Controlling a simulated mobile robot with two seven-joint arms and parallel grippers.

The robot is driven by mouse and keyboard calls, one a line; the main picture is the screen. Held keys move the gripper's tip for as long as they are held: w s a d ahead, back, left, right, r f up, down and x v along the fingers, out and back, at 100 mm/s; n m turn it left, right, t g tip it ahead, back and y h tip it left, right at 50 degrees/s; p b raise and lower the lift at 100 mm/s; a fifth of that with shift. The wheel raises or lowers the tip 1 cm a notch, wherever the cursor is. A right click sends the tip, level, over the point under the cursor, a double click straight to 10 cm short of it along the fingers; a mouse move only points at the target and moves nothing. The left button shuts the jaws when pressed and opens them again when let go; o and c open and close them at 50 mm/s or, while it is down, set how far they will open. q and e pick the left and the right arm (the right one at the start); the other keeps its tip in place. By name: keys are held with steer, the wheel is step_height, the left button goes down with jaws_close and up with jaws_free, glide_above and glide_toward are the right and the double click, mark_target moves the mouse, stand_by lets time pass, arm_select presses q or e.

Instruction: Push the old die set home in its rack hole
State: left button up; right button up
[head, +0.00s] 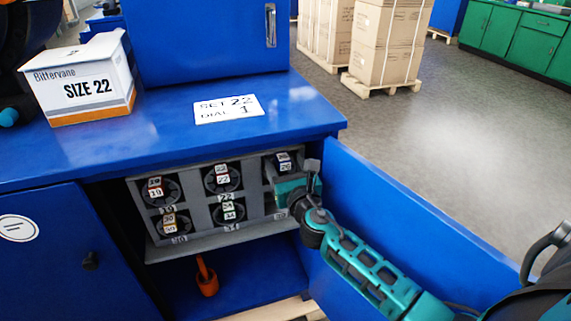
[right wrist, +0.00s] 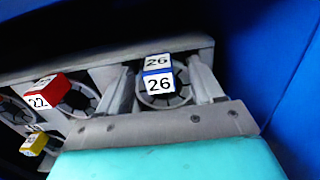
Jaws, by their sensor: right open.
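The grey rack (head: 191,190) sits inside the open blue cabinet, with numbered die sets in its holes. The die set marked 26 (head: 285,161), with a blue-edged label block, is in the top right hole. It also shows in the right wrist view (right wrist: 159,84). My right gripper (head: 283,175) is at this die set, open, with one finger on each side of it in the wrist view. I cannot tell whether the fingers touch it or how deep it sits. The hole below is hidden behind my gripper. My left gripper is not in view.
The open blue door (head: 400,225) stands close to the right of my right arm. A SIZE 22 box (head: 82,85) and a card reading SET 22, DIAL 1 (head: 228,109) lie on the cabinet top. An orange tool (head: 206,280) is under the rack.

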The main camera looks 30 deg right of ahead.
steer(key=shift+s+a, duration=0.15)
steer(key=shift+s, duration=0.4)
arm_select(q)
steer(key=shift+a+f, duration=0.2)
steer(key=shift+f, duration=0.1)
arm_select(e)
steer(key=v, duration=1.1)
steer(key=shift+s+r, duration=0.2)
steer(key=shift+s, duration=0.15)
